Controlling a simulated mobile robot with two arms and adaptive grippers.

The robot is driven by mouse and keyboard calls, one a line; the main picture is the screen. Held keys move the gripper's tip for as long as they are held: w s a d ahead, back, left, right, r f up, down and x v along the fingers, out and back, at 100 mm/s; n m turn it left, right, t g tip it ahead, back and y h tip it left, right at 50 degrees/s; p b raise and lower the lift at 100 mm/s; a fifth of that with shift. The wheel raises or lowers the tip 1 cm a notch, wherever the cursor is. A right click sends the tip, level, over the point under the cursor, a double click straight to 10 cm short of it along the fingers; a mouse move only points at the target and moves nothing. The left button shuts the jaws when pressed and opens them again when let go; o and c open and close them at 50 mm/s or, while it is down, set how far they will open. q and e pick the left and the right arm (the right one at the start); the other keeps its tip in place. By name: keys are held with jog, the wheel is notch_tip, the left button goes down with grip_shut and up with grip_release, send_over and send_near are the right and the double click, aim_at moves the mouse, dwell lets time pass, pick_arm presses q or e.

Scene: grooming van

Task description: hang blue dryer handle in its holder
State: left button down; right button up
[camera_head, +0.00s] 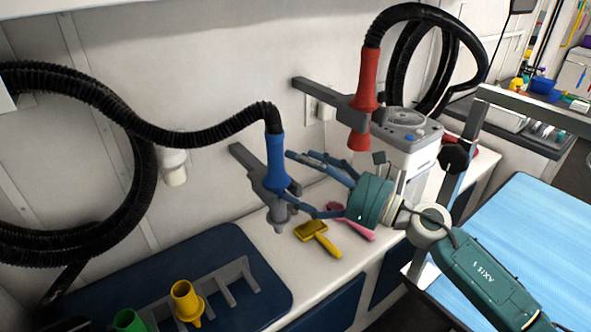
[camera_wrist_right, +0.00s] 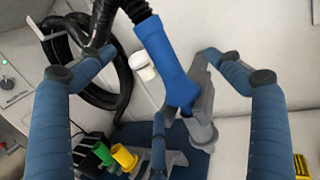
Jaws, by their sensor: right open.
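My left gripper is out of view.
A red dryer handle (camera_head: 366,82) hangs in another holder at the right, near a grey dryer unit (camera_head: 408,125). A yellow brush (camera_head: 317,238) and a pink brush (camera_head: 355,227) lie on the white counter. A blue mat (camera_head: 160,280) holds yellow (camera_head: 187,302) and green nozzles (camera_head: 130,321).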

jog(key=b+v, duration=0.2)
jog(key=v, duration=0.3)
jog(key=shift+a, duration=0.1)
dwell(0.5)
